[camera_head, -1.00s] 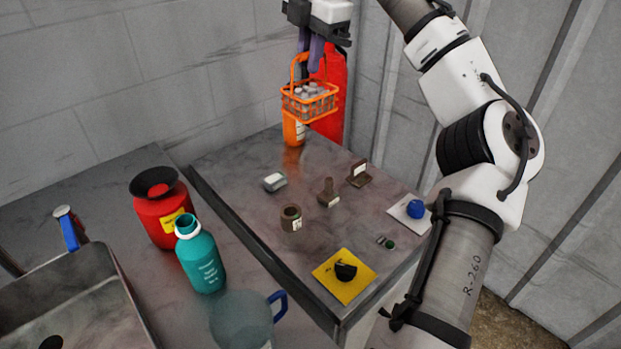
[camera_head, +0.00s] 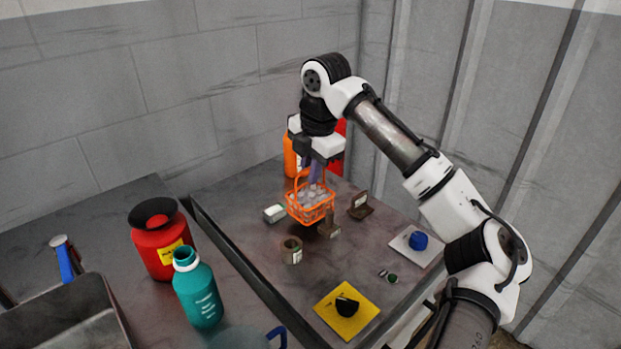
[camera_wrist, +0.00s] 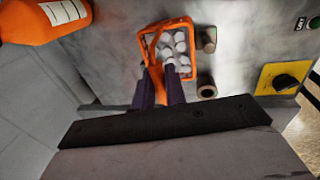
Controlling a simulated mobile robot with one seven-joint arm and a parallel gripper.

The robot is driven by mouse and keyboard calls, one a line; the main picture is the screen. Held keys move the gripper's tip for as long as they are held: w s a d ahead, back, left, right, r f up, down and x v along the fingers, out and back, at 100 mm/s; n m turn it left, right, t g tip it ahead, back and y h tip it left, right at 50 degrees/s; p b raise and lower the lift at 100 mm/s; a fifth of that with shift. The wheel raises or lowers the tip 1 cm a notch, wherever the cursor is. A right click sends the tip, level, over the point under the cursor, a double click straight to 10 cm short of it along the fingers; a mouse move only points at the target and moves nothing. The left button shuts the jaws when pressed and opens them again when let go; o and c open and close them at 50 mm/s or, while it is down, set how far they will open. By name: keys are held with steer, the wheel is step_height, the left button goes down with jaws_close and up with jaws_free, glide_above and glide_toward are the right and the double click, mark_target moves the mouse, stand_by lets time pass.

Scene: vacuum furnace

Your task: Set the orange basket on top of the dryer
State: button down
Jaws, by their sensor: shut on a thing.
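The orange basket (camera_head: 310,208) is a small wire-sided basket with a tall handle, holding several whitish round pieces. It also shows in the wrist view (camera_wrist: 167,50). My gripper (camera_head: 316,172) points down and is shut on the basket's handle. The basket appears upright, over or on the grey metal top (camera_head: 335,266), which carries a yellow-plated black knob and a blue button and seems to be the dryer. I cannot tell whether the basket's bottom touches it. In the wrist view my gripper's purple fingers (camera_wrist: 158,90) close around the handle.
A brown post (camera_head: 328,224), a brown ring (camera_head: 291,250), a white-topped block (camera_head: 274,213) and a brown bracket (camera_head: 360,206) stand close around the basket. An orange bottle (camera_head: 292,158) is behind. A red can (camera_head: 160,250) and teal bottle (camera_head: 198,292) stand left. The top's front middle is fairly clear.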

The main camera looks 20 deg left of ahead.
mark_target(318, 199)
steer(key=shift+f, duration=1.25)
steer(key=shift+f, duration=0.1)
steer(key=c, duration=1.4)
jaws_free()
steer(key=shift+c, duration=0.2)
step_height(318, 199, up, 12)
steer(key=s+d, duration=0.1)
steer(key=d, duration=0.1)
steer(key=shift+s, duration=0.1)
